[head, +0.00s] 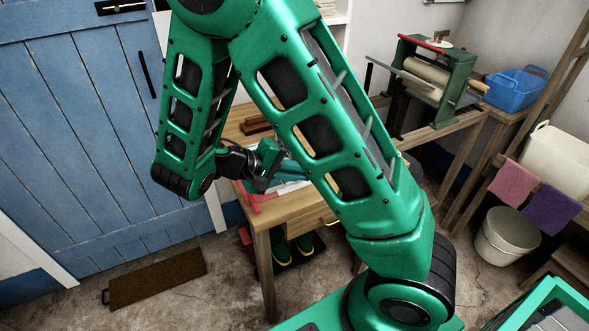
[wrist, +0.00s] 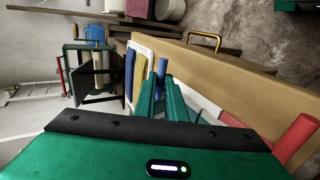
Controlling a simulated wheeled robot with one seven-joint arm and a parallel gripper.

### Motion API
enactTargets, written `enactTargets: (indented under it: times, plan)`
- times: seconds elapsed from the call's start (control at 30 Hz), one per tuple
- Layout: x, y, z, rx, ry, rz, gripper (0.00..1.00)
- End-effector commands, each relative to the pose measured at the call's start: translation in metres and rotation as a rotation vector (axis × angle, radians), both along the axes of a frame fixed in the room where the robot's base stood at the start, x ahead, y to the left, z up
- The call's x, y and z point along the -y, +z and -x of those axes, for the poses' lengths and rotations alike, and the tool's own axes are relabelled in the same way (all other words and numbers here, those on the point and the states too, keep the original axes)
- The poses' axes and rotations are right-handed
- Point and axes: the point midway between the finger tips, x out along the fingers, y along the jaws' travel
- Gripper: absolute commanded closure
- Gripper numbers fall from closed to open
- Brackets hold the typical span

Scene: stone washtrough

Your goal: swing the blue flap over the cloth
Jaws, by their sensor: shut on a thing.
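My gripper (wrist: 161,82) points down at the table in the wrist view, its two green fingers close around an upright blue bar (wrist: 163,66), which I take to be the grip of the blue flap. In the head view my gripper (head: 264,178) is over the table's left part, and my arm hides most of the work. A teal patch (head: 293,170) there may be the cloth; its outline and the flap's angle cannot be told.
A red bar (wrist: 297,134) stands at the wrist view's right, near a white strip. The wooden table (head: 291,209) has a drawer. A green roller press (head: 434,80) and blue basket (head: 516,88) are behind right. A brown mat (head: 157,277) lies on the floor.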

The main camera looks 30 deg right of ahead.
Motion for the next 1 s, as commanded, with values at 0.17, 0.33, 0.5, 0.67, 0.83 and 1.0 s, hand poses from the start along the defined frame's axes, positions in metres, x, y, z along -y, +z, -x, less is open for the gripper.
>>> enactTargets:
  times: [0.17, 0.33, 0.5, 0.67, 0.83, 1.0]
  plan:
    - [-0.003, -0.011, 0.003, -0.01, -0.013, 0.002, 1.0]
    - [-0.01, -0.02, 0.002, -0.009, -0.012, 0.002, 1.0]
    - [-0.014, -0.026, 0.002, -0.01, -0.011, -0.001, 1.0]
    - [-0.016, -0.03, 0.001, -0.009, -0.01, -0.002, 1.0]
    - [-0.018, -0.032, 0.001, -0.008, -0.007, -0.004, 1.0]
    - [-0.019, -0.032, 0.0, -0.008, -0.004, -0.005, 1.0]
